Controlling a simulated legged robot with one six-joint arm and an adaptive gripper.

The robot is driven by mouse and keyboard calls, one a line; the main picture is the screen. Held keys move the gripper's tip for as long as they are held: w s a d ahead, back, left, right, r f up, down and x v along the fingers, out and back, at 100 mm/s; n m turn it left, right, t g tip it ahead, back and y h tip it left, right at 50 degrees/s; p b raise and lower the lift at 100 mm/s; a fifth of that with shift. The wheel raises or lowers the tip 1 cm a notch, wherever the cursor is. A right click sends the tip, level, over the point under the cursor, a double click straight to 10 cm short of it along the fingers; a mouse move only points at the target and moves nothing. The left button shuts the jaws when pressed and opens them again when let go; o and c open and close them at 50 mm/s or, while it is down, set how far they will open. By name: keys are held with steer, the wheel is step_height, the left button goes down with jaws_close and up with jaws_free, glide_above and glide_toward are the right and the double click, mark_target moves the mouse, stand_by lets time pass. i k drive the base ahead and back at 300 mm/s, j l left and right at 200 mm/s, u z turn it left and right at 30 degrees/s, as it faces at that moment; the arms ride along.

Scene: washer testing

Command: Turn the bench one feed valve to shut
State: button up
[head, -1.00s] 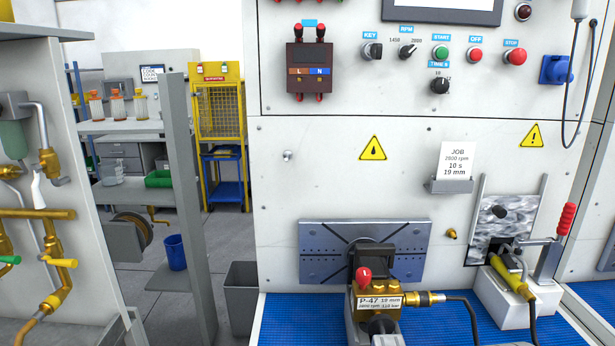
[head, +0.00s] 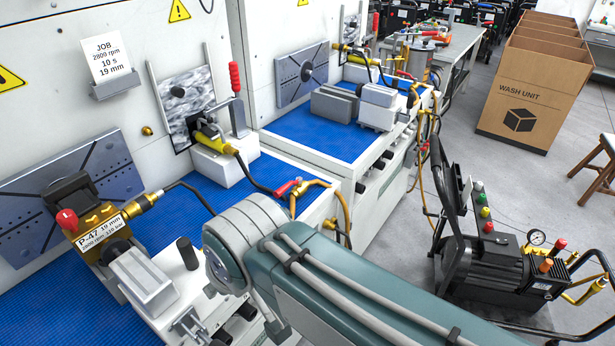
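A small red-handled valve (head: 287,188) sits on brass pipework (head: 318,184) at the front right corner of the nearer bench (head: 246,187). Its handle points left and slightly down in the head view. No label reads beside it, and I cannot tell whether it is open or shut. My teal and grey arm crosses the foreground below the valve, with a gap between them in the picture. My gripper's fingertips cannot be made out in the head view.
A brass block labelled P-47 (head: 95,229) is held on the nearer bench. A red-handled clamp (head: 237,103) stands behind the valve. The second bench (head: 312,131) lies beyond. A black pump cart (head: 495,260) stands right; floor is open near the wash unit box (head: 520,110).

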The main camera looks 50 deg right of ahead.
mark_target(278, 193)
steer(key=k+l+z, duration=0.1)
steer(key=l+z, duration=0.25)
steer(key=k+l+z, duration=0.1)
steer(key=l+z, duration=0.15)
steer(key=z, duration=0.15)
